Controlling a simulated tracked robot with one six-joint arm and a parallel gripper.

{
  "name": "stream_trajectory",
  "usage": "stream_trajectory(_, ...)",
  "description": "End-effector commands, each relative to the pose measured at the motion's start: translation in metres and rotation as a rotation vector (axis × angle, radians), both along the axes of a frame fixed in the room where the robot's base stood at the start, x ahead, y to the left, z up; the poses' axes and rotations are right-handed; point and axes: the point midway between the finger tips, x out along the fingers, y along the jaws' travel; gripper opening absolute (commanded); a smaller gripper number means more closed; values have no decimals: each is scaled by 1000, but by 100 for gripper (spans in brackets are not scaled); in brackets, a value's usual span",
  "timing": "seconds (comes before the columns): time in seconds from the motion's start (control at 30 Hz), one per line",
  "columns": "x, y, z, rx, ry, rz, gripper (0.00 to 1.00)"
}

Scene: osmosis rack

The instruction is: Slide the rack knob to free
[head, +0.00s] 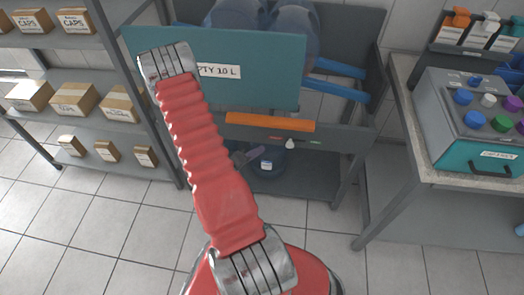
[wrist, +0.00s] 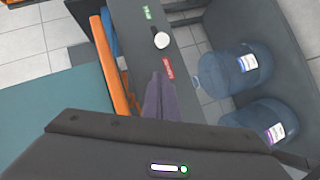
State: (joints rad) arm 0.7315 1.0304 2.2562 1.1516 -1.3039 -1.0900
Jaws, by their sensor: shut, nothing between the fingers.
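The small white rack knob (head: 290,143) sits on the grey crossbar of the rack, below the orange bar. In the wrist view the knob (wrist: 161,40) lies between a green label (wrist: 147,13) and a red label (wrist: 168,68), roughly midway. The label words are too small to read surely. My gripper (head: 258,151) is in front of the crossbar, left of the knob in the head view. In the wrist view its fingers (wrist: 158,82) are shut and empty, with their tips near the red label and apart from the knob.
An orange bar (head: 270,122) and a teal panel (head: 225,65) are above the crossbar. A shelf with boxes (head: 75,101) is at left. A bench with a button box (head: 465,145) is at right.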

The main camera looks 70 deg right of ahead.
Motion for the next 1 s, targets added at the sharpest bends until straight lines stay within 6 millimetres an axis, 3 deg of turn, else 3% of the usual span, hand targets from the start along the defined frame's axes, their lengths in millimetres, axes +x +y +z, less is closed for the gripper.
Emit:
stream_trajectory(0.7,-32,-81,-29,-2,-1,-3,0)
stream_trajectory(1.0,-59,-90,-44,0,0,-1,0)
